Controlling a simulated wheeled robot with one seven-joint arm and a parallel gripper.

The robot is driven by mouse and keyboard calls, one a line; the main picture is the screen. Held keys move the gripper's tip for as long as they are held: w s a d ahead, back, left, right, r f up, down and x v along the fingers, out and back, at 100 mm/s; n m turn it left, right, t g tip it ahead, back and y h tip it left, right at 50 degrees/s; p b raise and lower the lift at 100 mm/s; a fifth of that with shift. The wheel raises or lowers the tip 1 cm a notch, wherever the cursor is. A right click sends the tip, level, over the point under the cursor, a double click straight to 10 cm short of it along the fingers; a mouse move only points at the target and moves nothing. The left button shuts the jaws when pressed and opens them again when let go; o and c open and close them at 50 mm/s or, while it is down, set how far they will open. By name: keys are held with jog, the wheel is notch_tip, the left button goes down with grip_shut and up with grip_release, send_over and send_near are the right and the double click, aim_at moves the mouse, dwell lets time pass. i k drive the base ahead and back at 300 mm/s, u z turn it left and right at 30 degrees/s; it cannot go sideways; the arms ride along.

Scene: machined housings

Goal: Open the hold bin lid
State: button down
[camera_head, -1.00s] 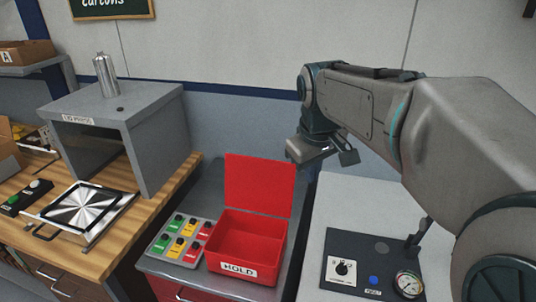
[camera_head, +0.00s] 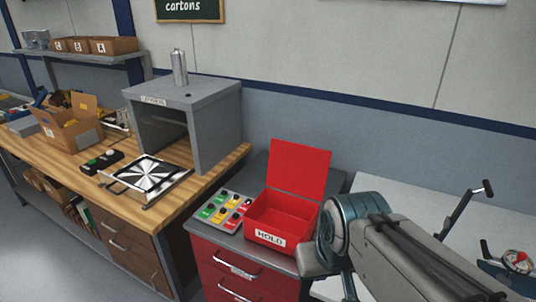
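The red hold bin (camera_head: 282,215) stands on the grey top of a red drawer cabinet, with a white HOLD label on its front. Its red lid (camera_head: 299,168) stands upright at the back, so the bin is open. The inside that shows looks empty. My gripper (camera_head: 318,268) is at the lower right, in front of and to the right of the bin in the picture. The wrist covers part of it and its fingertips do not show clearly, so I cannot tell whether it is open or shut. I see nothing held.
A panel of coloured buttons (camera_head: 224,210) lies left of the bin. A grey press housing (camera_head: 185,115) and a black-and-white plate (camera_head: 150,176) stand on the wooden bench (camera_head: 222,160). A white surface with a lever (camera_head: 465,205) and gauge (camera_head: 517,261) is at right.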

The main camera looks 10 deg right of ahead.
aim_at(303, 170)
jog(key=u, duration=0.7)
jog(key=k, duration=1)
jog(key=u, duration=0.85)
jog(key=i, duration=1.05)
jog(key=z, duration=0.5)
jog(key=i, duration=1)
jog(key=z, duration=1.45)
jog(key=i, duration=0.45)
jog(key=z, duration=0.35)
